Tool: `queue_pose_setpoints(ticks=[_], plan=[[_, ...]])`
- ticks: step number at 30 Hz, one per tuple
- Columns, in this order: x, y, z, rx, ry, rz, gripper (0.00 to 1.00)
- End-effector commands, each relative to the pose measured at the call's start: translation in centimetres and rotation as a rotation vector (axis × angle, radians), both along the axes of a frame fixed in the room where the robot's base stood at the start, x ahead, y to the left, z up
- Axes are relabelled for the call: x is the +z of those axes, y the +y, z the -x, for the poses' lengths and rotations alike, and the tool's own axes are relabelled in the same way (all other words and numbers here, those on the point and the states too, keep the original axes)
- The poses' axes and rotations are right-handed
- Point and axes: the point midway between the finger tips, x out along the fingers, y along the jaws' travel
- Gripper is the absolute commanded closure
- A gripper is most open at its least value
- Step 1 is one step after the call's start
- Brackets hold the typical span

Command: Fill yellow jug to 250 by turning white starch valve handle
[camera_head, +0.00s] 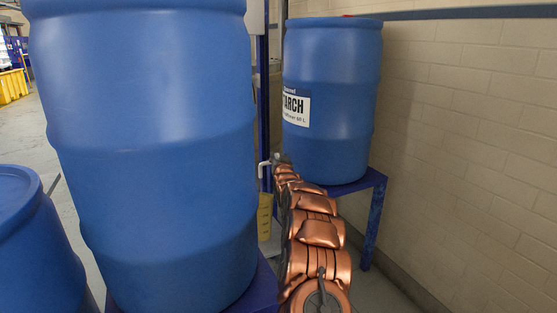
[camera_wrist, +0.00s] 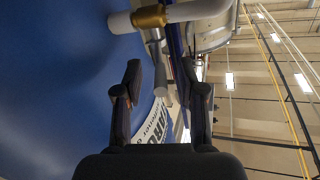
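The blue starch drum (camera_head: 342,75) stands at the back, its label partly reading "ARCH"; its blue side (camera_wrist: 50,80) fills the left of the wrist view. A white pipe with a brass valve body (camera_wrist: 149,17) juts from the drum. The pale valve handle (camera_wrist: 158,65) extends from the valve to between my fingers. My gripper (camera_wrist: 162,75) is open around it, with gaps visible on both sides. In the head view my gripper (camera_head: 280,159) is small, beside the white spout (camera_head: 265,163). The yellow jug (camera_head: 265,216) shows as a narrow strip below, mostly hidden; its fill level cannot be read.
A large blue drum (camera_head: 150,140) stands close in front, left of my arm, and another (camera_head: 35,245) is at the lower left. The starch drum's blue stand (camera_head: 372,195) and the block wall (camera_head: 470,130) bound the right side. A yellow bin (camera_head: 13,86) is far left.

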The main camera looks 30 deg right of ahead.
Motion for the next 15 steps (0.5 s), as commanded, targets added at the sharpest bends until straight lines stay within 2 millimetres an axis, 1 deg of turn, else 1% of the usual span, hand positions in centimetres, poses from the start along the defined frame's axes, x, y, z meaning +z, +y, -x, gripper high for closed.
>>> queue_pose_setpoints(ticks=[6,15], plan=[[0.12,-0.21,-0.5,0.0,-0.001,0.0,0.6],[0.14,-0.2,-0.54,0.0,-0.001,-0.001,0.61]])
